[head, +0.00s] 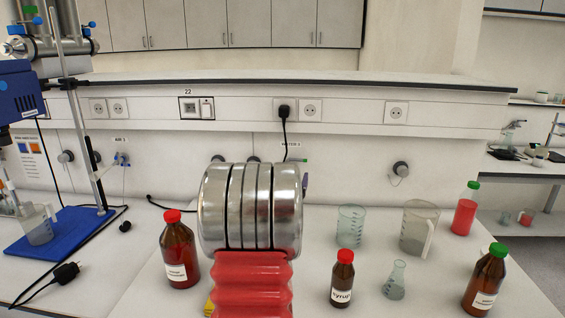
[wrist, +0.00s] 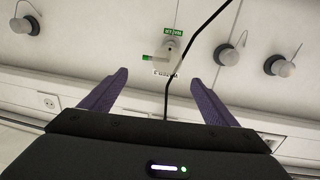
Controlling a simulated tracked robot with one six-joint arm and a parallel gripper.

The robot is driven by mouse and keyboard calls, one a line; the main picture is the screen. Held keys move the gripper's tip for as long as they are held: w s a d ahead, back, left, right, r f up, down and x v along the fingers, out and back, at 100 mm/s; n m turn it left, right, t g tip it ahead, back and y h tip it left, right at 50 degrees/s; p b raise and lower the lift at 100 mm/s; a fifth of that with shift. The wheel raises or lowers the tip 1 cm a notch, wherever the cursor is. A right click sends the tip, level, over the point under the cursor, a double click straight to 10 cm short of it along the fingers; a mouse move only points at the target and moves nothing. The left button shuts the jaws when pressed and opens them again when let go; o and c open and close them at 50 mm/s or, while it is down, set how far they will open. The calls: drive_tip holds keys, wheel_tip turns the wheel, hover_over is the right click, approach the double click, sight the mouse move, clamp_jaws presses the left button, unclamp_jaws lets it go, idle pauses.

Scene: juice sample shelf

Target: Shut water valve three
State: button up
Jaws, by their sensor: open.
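A pale wall valve with a green-tipped lever (wrist: 170,50) is near the top middle of the wrist view. Its lever points left there, and a small green label is beside it. Its printed tag is too blurred to read.
A black cable (wrist: 190,50) hangs across the wrist view beside the valve. Round knobs (wrist: 228,55) are on the wall nearby. On the bench stand brown bottles (head: 178,250), a syrup bottle (head: 342,280), beakers (head: 351,226) and a flask (head: 396,282). An air valve (head: 122,160) is left.

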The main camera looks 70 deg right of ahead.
sight(297, 160)
drive_tip(key=shift+s+d+f, duration=0.1)
drive_tip(key=shift+s+d, duration=0.25)
drive_tip(key=shift+s, duration=0.05)
drive_tip(key=shift+w, duration=0.1)
drive_tip(key=shift+w+d, duration=0.15)
drive_tip(key=shift+d, duration=2.15)
drive_tip(key=shift+w+d, duration=0.2)
drive_tip(key=shift+d, duration=2.05)
drive_tip(key=shift+w+d, duration=0.15)
drive_tip(key=shift+d, duration=2.15)
drive_tip(key=shift+c, duration=0.5)
drive_tip(key=shift+w, duration=0.1)
drive_tip(key=c, duration=1.4)
